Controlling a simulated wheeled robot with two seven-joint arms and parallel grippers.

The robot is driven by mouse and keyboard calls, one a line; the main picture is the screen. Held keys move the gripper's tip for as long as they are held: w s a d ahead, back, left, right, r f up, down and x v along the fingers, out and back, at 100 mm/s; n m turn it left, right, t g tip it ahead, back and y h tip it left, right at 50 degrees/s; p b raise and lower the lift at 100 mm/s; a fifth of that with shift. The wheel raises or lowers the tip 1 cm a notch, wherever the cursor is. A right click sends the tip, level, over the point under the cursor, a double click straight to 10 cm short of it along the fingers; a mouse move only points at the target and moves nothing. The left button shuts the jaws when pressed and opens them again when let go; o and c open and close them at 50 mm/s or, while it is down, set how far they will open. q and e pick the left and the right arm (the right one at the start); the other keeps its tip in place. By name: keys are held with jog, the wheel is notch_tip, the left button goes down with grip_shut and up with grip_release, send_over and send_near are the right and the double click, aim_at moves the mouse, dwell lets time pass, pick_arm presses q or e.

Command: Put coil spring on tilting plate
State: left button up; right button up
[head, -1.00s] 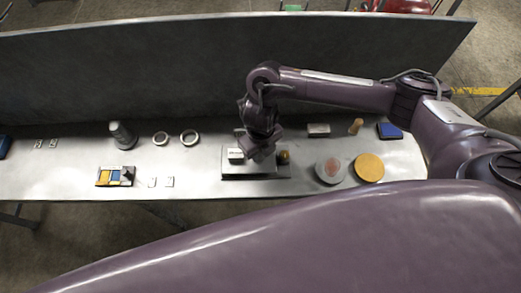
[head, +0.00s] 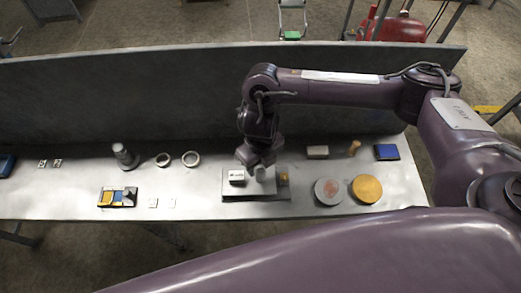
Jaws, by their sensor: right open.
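The tilting plate (head: 240,197) is a flat dark-grey slab near the front edge of the bench, in the middle of the head view. A small grey upright cylinder, which looks like the coil spring (head: 260,175), stands on it. Its coils are too small to make out. A white labelled block (head: 237,177) sits on the plate to its left, and a small brass-coloured piece (head: 283,178) to its right. My right gripper (head: 259,162) is open just above and behind the cylinder, partly hiding its top. My left gripper is not in view.
A grey disc (head: 327,191) and an orange disc (head: 367,189) lie right of the plate. Behind them are a pale block (head: 317,152), a wooden peg (head: 353,148) and a blue box (head: 386,152). A tall back panel (head: 150,95) bounds the bench.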

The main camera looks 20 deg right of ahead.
aim_at(261, 171)
notch_tip(261, 171, up, 5)
jog(key=shift+r+p, duration=0.15)
jog(key=shift+p, duration=0.15)
dwell(0.5)
